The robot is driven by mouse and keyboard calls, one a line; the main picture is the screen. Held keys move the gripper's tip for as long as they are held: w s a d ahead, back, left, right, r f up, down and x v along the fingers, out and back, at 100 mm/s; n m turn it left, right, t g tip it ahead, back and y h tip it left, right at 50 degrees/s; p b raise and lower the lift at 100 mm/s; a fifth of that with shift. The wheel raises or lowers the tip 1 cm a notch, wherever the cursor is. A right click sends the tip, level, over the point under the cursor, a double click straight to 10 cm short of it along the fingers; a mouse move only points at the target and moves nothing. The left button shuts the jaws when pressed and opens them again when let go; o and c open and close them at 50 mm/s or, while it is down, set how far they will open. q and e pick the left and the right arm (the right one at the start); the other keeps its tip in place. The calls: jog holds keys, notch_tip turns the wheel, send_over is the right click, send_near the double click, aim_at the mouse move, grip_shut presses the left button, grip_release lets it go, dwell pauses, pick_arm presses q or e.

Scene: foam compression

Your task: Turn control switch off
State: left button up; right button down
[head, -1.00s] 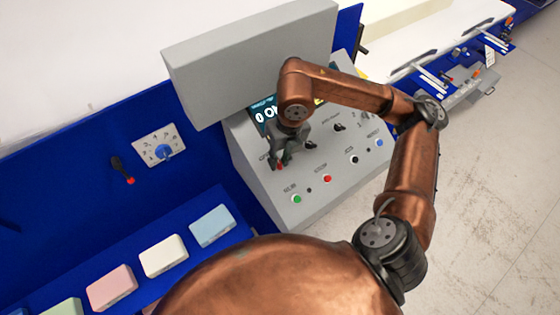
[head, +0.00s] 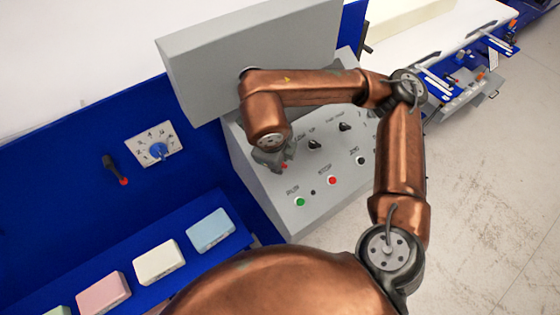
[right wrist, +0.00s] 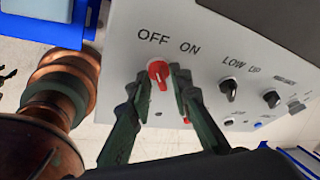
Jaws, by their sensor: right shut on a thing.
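The control switch is a red rotary knob (right wrist: 158,73) on the grey panel, below the printed words OFF and ON in the right wrist view. My right gripper (right wrist: 158,78) has one finger on each side of the knob and is shut on it. I cannot clearly tell which word the knob points to. In the head view my right gripper (head: 272,158) is at the left part of the control panel (head: 312,188), partly hidden under my wrist. Only a bit of red (head: 285,166) shows beside it. My left gripper is not in view.
Black knobs (head: 315,144) and green (head: 299,202) and red (head: 332,181) buttons sit close by on the panel. A grey box (head: 215,62) stands behind my wrist. A blue dial (head: 158,151), a black lever (head: 110,168) and several foam blocks (head: 210,231) are at the left.

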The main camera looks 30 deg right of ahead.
jog(key=shift+n, duration=0.4)
jog(key=c, duration=2.1)
grip_release()
jog(key=v, duration=1.2)
jog(key=shift+a, duration=0.15)
jog(key=shift+s, duration=0.1)
